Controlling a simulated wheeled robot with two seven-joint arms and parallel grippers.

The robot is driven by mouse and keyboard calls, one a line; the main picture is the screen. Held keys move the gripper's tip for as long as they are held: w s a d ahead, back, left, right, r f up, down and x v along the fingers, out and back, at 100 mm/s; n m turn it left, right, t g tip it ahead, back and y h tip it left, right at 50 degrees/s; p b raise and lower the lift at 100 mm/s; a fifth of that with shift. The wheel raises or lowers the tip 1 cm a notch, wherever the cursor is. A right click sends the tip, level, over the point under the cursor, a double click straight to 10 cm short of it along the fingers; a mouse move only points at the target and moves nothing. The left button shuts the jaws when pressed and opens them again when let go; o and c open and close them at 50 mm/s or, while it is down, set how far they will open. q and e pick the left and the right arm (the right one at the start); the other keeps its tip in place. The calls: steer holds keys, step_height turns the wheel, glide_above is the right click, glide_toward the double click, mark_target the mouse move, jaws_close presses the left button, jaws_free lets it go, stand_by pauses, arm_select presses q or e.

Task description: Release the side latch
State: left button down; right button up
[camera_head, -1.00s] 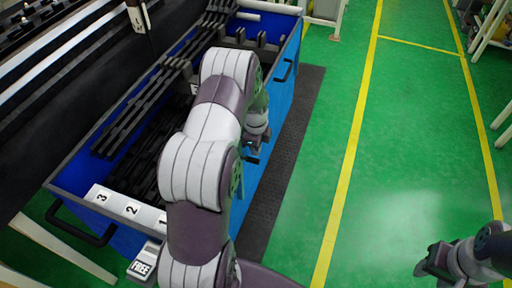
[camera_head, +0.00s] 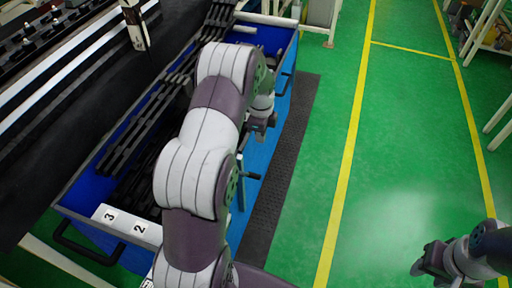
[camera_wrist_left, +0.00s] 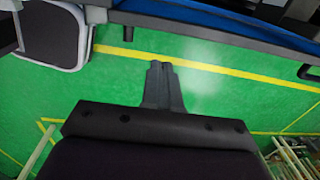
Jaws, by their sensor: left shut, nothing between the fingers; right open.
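A blue bin (camera_head: 272,165) stands left of centre in the head view, filled with black trim strips (camera_head: 140,130). A small dark lever (camera_head: 249,176) sticks out from its right side; I cannot tell its latch state. My left gripper (camera_head: 262,130) is shut and empty beside that side, beyond the lever and apart from it. In the left wrist view its fingers (camera_wrist_left: 160,68) are together over the green floor, with the bin's edge (camera_wrist_left: 250,28) above. My right gripper (camera_head: 424,264) is open and empty over the floor at the lower right.
Number labels 3 and 2 (camera_head: 124,222) sit on the bin's near rim, above a black handle (camera_head: 88,246). A black mat (camera_head: 285,165) lies along the bin's right side. The green floor between yellow lines (camera_head: 420,130) is clear. Racks stand at the far right.

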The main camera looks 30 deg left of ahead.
arm_select(q)
steer(key=r, duration=0.2)
steer(key=w+r, duration=0.1)
steer(key=r, duration=0.1)
steer(key=shift+w, duration=0.2)
arm_select(e)
steer(key=shift+d, duration=0.15)
arm_select(q)
steer(key=shift+a, duration=0.1)
arm_select(e)
steer(key=shift+r, duration=0.1)
